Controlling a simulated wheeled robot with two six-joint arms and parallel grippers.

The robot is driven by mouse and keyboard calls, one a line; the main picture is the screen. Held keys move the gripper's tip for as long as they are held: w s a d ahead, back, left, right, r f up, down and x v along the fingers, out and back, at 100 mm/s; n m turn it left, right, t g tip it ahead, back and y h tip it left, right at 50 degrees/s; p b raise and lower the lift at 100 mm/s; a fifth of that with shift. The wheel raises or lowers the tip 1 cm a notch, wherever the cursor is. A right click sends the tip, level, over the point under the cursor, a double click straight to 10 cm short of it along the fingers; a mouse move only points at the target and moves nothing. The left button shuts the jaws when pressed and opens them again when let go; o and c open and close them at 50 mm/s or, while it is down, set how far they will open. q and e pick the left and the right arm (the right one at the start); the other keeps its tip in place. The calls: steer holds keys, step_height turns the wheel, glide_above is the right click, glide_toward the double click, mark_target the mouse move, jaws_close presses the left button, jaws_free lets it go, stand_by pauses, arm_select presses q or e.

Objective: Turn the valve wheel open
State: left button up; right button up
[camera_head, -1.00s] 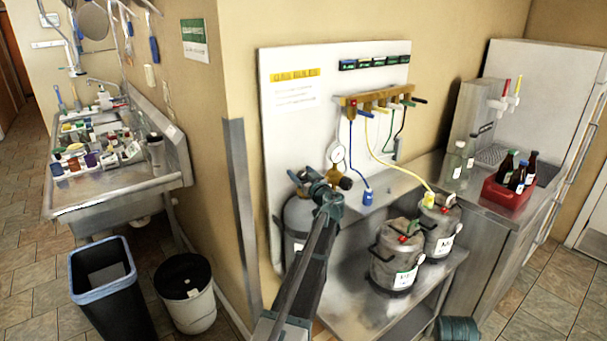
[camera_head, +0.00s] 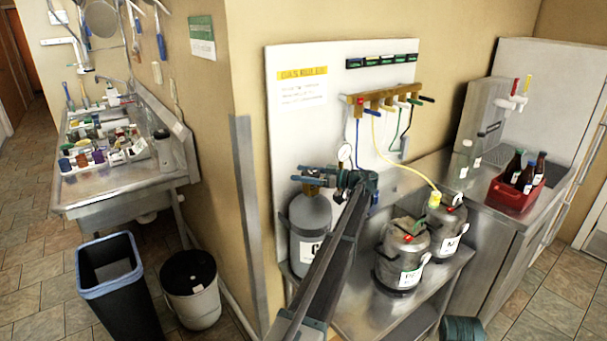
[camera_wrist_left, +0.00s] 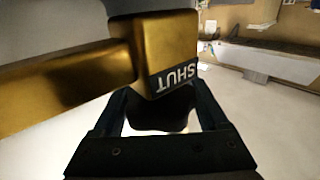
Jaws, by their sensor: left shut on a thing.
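A grey gas cylinder (camera_head: 309,218) stands on the low steel shelf against the white panel. Its brass valve body (camera_head: 313,190) shows in part behind my left gripper (camera_head: 316,177), which reaches in from the right. The left wrist view shows the brass body (camera_wrist_left: 165,45) close up, with a dark label reading SHUT (camera_wrist_left: 172,78). Between my two fingers there is a dark rounded part (camera_wrist_left: 160,110), seemingly the valve wheel; the gripper is shut on it. The wheel cannot be made out in the head view. My right gripper is not in view.
A round gauge (camera_head: 344,153) sits just above my left wrist. Two steel kegs (camera_head: 401,257) stand to the right, with a yellow hose (camera_head: 396,159) running to one. A brass manifold (camera_head: 378,97) hangs above. A bin (camera_head: 190,290) stands at left.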

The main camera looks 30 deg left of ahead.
arm_select(q)
steer(key=shift+a+r+n+g+h, duration=0.1)
steer(key=shift+n+g+h, duration=0.3)
steer(key=shift+n+g, duration=0.5)
steer(key=shift+s+g, duration=0.1)
steer(key=shift+g, duration=0.2)
steer(key=o, duration=1.3)
steer(key=shift+c, duration=0.2)
steer(key=shift+d, duration=0.2)
